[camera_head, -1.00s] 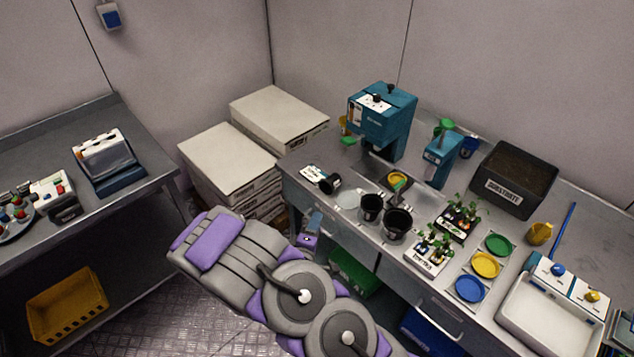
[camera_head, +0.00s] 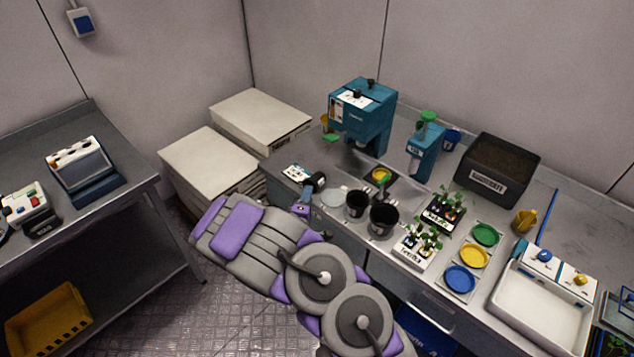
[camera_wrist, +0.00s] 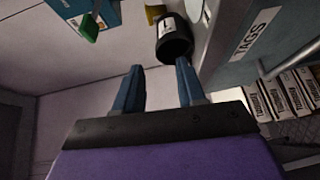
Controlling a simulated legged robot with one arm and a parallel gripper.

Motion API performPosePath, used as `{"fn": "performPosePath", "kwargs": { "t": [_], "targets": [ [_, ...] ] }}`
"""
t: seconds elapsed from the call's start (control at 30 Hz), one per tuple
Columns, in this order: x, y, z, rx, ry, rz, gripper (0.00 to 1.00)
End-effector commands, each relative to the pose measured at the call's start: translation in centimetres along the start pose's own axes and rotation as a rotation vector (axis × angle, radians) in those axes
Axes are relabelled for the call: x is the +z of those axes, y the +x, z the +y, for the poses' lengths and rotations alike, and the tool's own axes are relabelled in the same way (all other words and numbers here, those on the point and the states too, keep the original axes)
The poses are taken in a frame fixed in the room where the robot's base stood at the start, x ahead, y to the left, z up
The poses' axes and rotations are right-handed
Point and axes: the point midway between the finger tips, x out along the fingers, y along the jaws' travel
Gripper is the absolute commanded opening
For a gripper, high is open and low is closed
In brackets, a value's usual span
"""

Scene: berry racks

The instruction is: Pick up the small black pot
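The small black pot (camera_head: 318,181) lies tipped at the left front of the bench, beside a white tag card (camera_head: 297,173). The pot also shows in the wrist view (camera_wrist: 176,48), with a pale label on its side and its dark mouth facing me. My gripper (camera_head: 308,194) is just in front of the pot at the bench edge. In the wrist view my gripper (camera_wrist: 160,74) has its two blue fingers apart with nothing between them. The pot is just beyond the fingertips, nearer the right finger. Contact is not visible.
Two larger black pots (camera_head: 356,205) (camera_head: 383,221) stand to the right, with a clear round dish (camera_head: 334,197) nearby. Seedling trays (camera_head: 416,248) and a teal machine (camera_head: 363,112) are on the bench. A drawer front marked TAGS (camera_wrist: 248,42) is close on the right in the wrist view.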

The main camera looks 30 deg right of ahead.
Motion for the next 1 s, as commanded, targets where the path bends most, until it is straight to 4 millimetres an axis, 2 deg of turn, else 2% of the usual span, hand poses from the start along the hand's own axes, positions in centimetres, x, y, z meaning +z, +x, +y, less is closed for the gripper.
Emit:
{"fn": "performPosePath", "kwargs": {
  "t": [0.33,0.7,1.0],
  "targets": [
    [0.0,1.9,-0.1,-0.001,0.001,-0.002,0.40],
    [-0.5,5.9,-0.1,-0.001,0.001,-0.001,0.40],
    [-0.5,6.5,0.0,-0.002,-0.001,-0.001,0.40]
  ]
}}
